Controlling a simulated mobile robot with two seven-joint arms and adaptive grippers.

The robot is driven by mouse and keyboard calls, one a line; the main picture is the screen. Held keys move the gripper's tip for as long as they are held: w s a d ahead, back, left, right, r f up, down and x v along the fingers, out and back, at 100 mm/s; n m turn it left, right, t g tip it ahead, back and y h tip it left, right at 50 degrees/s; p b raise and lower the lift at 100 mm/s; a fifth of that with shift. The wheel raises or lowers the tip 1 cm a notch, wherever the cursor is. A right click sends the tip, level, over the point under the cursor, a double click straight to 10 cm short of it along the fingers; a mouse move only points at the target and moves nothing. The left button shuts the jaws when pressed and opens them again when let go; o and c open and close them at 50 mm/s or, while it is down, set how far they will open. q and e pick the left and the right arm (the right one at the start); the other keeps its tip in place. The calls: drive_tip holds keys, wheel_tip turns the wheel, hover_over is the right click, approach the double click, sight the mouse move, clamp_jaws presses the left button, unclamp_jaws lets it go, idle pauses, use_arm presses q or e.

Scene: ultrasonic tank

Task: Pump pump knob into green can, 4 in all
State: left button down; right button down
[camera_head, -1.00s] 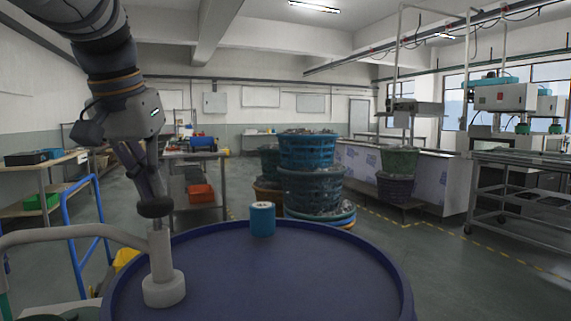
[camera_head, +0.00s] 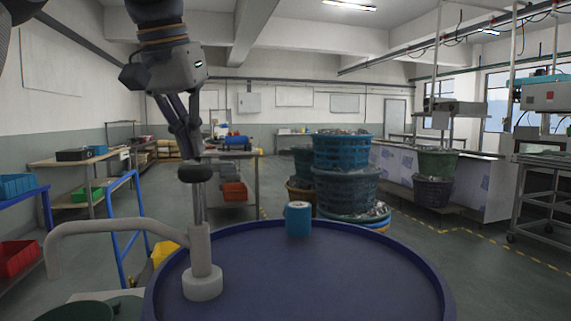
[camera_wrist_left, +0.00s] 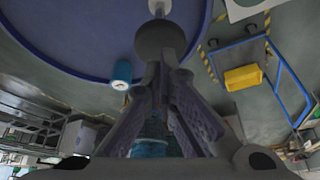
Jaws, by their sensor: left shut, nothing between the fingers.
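The dark pump knob (camera_head: 195,173) sits on top of a metal rod, above the pale upright pump body (camera_head: 202,262) on a dark blue drum (camera_head: 340,275). A length of bare rod shows below the knob. The pale spout (camera_head: 110,225) bends out to the left and down. A dark green round thing, likely the green can (camera_head: 82,314), is cut off at the bottom left; its inside cannot be seen. My left gripper (camera_head: 190,154) is shut and empty, fingers pointing down just above the knob; contact is hard to tell. The knob shows at the fingertips in the left wrist view (camera_wrist_left: 160,42). My right gripper is out of view.
A blue cylinder (camera_head: 298,218) stands at the drum's far edge. Stacked blue baskets (camera_head: 345,175) stand beyond it. A blue-railed cart (camera_head: 118,230) with a yellow thing (camera_head: 163,252) is behind the pump to the left. Most of the drum top is clear.

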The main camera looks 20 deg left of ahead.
sight(191, 168)
use_arm(q)
drive_tip(key=shift+f, duration=0.1)
idle(0.4)
drive_tip(key=shift+f, duration=3.15)
drive_tip(key=shift+r, duration=3.25)
drive_tip(key=shift+f, duration=3.25)
drive_tip(key=shift+r, duration=3.25)
drive_tip(key=shift+f, duration=0.1)
